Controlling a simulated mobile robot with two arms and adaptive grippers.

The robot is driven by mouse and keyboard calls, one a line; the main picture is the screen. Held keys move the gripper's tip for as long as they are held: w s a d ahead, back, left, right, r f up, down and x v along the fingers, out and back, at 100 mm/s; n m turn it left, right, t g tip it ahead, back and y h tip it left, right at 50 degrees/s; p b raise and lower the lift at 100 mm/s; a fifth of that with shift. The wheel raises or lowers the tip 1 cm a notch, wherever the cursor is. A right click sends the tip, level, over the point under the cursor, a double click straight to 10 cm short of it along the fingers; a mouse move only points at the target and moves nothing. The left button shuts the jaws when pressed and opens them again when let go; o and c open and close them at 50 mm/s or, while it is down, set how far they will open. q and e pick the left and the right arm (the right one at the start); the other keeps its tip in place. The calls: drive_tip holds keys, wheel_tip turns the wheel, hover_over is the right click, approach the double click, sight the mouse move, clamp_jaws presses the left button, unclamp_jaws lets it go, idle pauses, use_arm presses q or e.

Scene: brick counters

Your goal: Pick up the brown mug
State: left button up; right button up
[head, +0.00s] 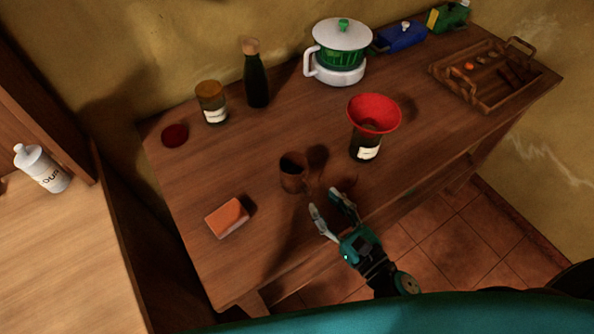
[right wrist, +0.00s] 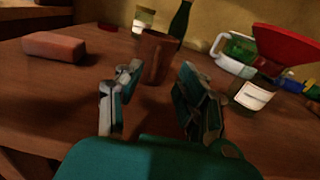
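The brown mug (head: 292,174) stands upright on the wooden table in the head view, left of the red funnel. My right gripper (head: 329,208) is just in front of and to the right of it, with its fingers spread and nothing between them. In the right wrist view the mug (right wrist: 157,55) stands ahead of the right gripper (right wrist: 158,95), past the open fingertips and roughly between them. I see no contact. The mug's handle is hard to make out among the shadows. My left gripper is not in view.
The red funnel (head: 374,112) sits on a labelled jar (head: 364,148) right of the mug. An orange-brown block (head: 227,217) lies to the left front. A dark bottle (head: 256,80), a jar (head: 211,103) and a white-green pot (head: 341,48) stand behind. A wooden tray (head: 462,90) is far right.

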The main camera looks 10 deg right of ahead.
sight(310, 191)
drive_tip(key=shift+w+a, duration=0.25)
drive_tip(key=shift+w, duration=0.3)
drive_tip(key=p+x, duration=0.2)
drive_tip(key=x, duration=0.2)
drive_tip(key=shift+w+a+f, duration=0.1)
drive_tip(key=shift+a, duration=0.2)
drive_tip(key=shift+w+a+f, duration=0.15)
drive_tip(key=shift+w, duration=0.2)
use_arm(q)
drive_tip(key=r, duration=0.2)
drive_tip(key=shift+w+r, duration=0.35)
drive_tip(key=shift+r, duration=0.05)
use_arm(e)
clamp_jaws()
